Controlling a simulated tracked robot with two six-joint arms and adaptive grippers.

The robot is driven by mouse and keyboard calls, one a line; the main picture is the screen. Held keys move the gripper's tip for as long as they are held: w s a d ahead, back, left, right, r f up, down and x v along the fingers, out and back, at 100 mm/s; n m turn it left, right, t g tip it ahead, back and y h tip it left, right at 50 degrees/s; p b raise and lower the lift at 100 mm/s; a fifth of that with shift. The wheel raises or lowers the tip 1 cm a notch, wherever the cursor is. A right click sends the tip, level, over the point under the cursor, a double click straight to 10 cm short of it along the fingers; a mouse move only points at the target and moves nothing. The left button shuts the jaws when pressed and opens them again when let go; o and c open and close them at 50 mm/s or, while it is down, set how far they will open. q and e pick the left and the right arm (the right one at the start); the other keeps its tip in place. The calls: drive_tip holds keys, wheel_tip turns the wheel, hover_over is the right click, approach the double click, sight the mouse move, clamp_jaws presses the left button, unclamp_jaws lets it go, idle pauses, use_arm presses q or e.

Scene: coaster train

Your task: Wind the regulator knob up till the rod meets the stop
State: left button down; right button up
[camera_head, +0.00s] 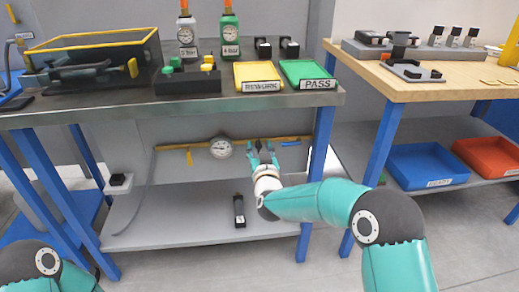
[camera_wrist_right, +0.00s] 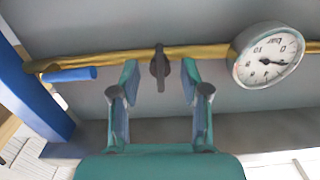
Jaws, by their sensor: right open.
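The regulator knob (camera_wrist_right: 159,67) is a dark, narrow knob on a yellow pipe (camera_wrist_right: 120,59), near the centre of the right wrist view. In the head view the knob (camera_head: 261,146) is small, under the bench top. My right gripper (camera_wrist_right: 158,97) is open, its two teal fingers on either side of the knob with a gap on each side. It also shows in the head view (camera_head: 263,153). A round white gauge (camera_wrist_right: 268,55) sits on the pipe beside the knob. I cannot make out a rod or a stop. My left gripper is out of view.
A blue lever (camera_wrist_right: 70,74) is on the pipe at the left of the wrist view, near a blue bench leg (camera_wrist_right: 33,98). The bench top (camera_head: 130,110) is above my right arm. A lower shelf (camera_head: 180,225) holds a small black device (camera_head: 239,211).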

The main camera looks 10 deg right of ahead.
clamp_jaws()
idle(0.3)
